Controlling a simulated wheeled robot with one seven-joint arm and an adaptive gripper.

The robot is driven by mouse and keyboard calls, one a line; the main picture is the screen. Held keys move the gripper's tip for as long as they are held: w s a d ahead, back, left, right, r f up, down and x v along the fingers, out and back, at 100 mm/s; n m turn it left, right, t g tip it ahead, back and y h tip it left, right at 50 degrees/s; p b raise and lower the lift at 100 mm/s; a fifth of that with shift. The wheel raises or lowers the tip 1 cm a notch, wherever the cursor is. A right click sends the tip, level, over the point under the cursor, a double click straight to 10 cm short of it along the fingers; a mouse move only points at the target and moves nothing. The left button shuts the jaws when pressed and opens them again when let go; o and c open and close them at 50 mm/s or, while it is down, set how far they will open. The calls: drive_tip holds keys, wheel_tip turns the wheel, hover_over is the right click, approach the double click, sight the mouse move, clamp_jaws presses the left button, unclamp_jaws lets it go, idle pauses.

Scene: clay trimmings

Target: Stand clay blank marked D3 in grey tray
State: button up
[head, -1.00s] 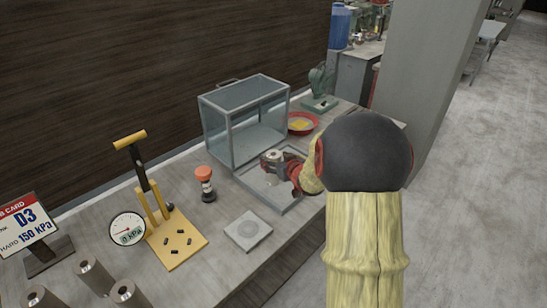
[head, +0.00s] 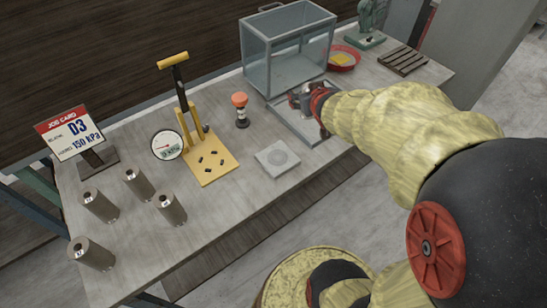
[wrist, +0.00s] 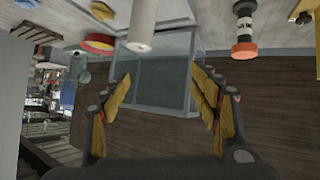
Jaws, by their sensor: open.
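The grey tray (head: 297,132) lies on the bench in front of the glass box. My gripper (head: 312,98) is low over the tray and hides much of it in the head view. In the wrist view my gripper (wrist: 167,100) has its yellow-padded fingers spread, with nothing between the tips. A pale cylindrical blank (wrist: 141,28) shows there, apart from the fingertips; it appears upright, but its base is out of frame. Its mark is not readable. Several grey cylindrical blanks (head: 138,184) stand at the bench's left end, their marks too small to read.
The job card (head: 75,135) reads D3, 150 kPa. A yellow lever press (head: 208,155) with a round gauge (head: 167,145), an orange-topped tool (head: 241,110) and a square plate (head: 277,158) stand left of the tray. The glass box (head: 285,50) and red bowl (head: 343,58) are behind.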

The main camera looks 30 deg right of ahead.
drive_tip(key=s+a+r+n+g+y, duration=0.1)
drive_tip(key=s+a+r+g+y, duration=0.1)
drive_tip(key=s+a, duration=0.7)
drive_tip(key=s+a+r+n+g+y, duration=0.2)
drive_tip(key=s+a, duration=0.8)
drive_tip(key=a, duration=0.6)
drive_tip(key=shift+s+a+g+y, duration=0.2)
drive_tip(key=shift+a+g+y, duration=0.15)
drive_tip(key=shift+y, duration=0.15)
drive_tip(key=shift+c, duration=0.5)
